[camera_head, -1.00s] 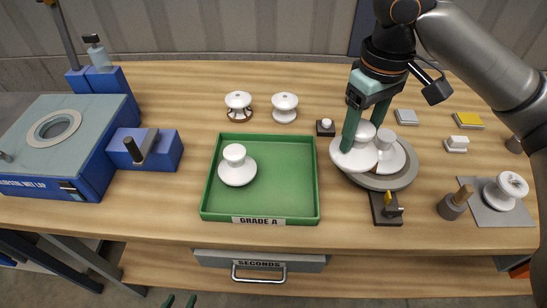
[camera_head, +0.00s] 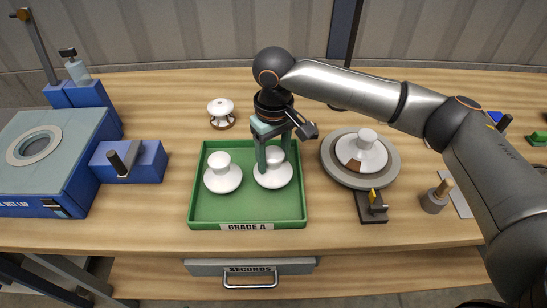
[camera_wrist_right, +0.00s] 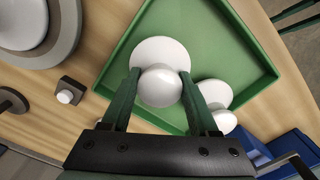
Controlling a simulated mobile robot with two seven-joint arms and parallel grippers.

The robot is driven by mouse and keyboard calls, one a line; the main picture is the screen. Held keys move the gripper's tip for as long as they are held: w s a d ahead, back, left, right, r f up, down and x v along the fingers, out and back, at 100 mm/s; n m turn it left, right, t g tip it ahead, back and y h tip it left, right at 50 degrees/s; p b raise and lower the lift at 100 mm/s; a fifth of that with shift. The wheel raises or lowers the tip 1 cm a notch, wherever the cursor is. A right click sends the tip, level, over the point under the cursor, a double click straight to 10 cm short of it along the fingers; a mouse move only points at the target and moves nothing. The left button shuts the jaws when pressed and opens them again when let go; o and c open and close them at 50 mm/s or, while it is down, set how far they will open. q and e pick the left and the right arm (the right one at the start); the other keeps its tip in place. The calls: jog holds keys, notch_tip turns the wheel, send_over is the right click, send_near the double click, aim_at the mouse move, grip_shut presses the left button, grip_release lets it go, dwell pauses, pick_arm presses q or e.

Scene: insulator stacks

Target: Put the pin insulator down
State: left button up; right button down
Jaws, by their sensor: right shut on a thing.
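My right gripper (camera_head: 274,160) is shut on a white pin insulator (camera_head: 272,181), which is upright over the right half of the green GRADE A tray (camera_head: 191,205). In the right wrist view the fingers grip the knob of the held insulator (camera_wrist_right: 160,86) from both sides, with the green tray floor (camera_wrist_right: 225,48) beneath. I cannot tell whether its base touches the floor. A second white insulator (camera_head: 222,179) stands in the tray's left half, close beside the held one. My left gripper is not in view.
A white insulator with a brown patch (camera_head: 361,153) sits on the round grey turntable (camera_head: 390,175) right of the tray. Another insulator (camera_head: 221,108) stands behind the tray. A blue machine (camera_head: 60,150) is at left; the SECONDS drawer (camera_head: 215,268) is below.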

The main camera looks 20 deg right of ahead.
jog(key=shift+f, duration=0.5)
jog(key=shift+c, duration=0.8)
grip_release()
jog(key=shift+f, duration=0.15)
notch_tip(320, 180, up, 12)
jog(key=shift+r, duration=0.15)
jog(key=shift+s, duration=0.15)
